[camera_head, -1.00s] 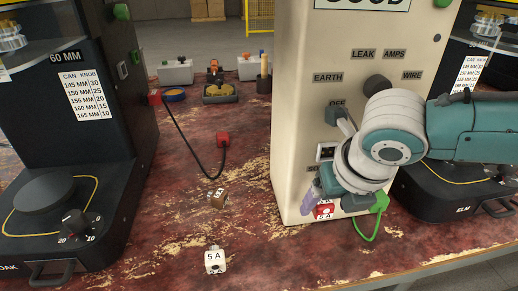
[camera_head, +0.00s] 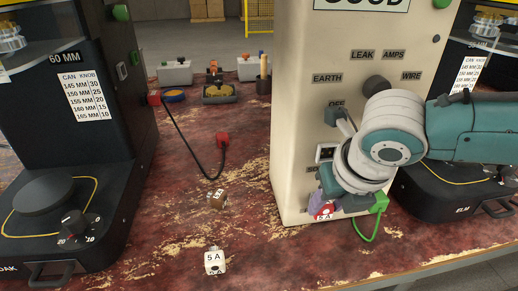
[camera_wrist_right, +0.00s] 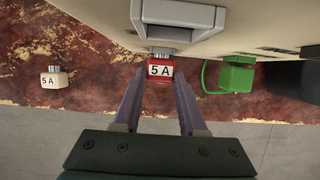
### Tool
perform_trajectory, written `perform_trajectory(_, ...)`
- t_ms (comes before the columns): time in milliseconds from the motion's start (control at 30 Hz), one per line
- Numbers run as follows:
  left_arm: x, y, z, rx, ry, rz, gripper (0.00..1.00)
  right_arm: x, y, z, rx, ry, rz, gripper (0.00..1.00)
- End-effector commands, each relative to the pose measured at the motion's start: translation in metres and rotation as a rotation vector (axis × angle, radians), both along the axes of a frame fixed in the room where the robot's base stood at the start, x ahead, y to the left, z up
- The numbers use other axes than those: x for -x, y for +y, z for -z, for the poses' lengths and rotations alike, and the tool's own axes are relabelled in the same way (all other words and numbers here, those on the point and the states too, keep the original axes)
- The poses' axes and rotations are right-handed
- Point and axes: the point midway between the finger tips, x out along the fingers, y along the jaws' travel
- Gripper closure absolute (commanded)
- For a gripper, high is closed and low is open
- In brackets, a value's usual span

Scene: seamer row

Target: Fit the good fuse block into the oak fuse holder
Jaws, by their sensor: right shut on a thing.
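My right gripper (camera_head: 322,207) is low at the front of the cream tester. Its purple fingers are shut on a red fuse block marked 5 A (camera_wrist_right: 160,70), also partly visible in the head view (camera_head: 324,211). The block's metal end points at the tester's grey socket housing (camera_wrist_right: 178,14); I cannot tell whether it is plugged in. A white 5 A fuse block (camera_head: 214,262) stands on the table near the front, and a brown block (camera_head: 217,201) lies behind it. The machine at left (camera_head: 40,235) has a partly cut-off oak label; I cannot make out its fuse holder. My left gripper is not in view.
The cream tester (camera_head: 297,130) bears dial labels and a partly visible GOOD sign. A green plug with a looped lead (camera_head: 378,203) is right of my gripper. A black lead with a red plug (camera_head: 222,139) lies mid-table. The elm machine (camera_head: 440,200) stands at right.

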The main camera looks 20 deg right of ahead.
Motion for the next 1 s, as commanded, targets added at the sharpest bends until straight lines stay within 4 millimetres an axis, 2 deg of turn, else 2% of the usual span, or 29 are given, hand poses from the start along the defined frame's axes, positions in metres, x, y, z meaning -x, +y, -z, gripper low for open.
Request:
perform_trajectory(233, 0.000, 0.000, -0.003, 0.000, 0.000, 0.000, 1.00, 0.003, 0.001, -0.005, 0.000, 0.000, 0.000, 1.00)
perform_trajectory(400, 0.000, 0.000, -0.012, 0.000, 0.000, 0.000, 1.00, 0.015, 0.004, -0.020, -0.001, -0.002, -0.003, 1.00)
perform_trajectory(567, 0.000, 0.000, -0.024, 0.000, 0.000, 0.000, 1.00, 0.044, 0.010, -0.035, -0.001, 0.002, -0.004, 1.00)
perform_trajectory(800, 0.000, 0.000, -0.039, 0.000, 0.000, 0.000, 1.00, 0.098, 0.023, -0.062, 0.001, 0.003, -0.004, 1.00)
perform_trajectory(1000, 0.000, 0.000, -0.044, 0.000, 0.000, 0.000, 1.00, 0.126, 0.031, -0.076, 0.000, 0.001, -0.002, 1.00)
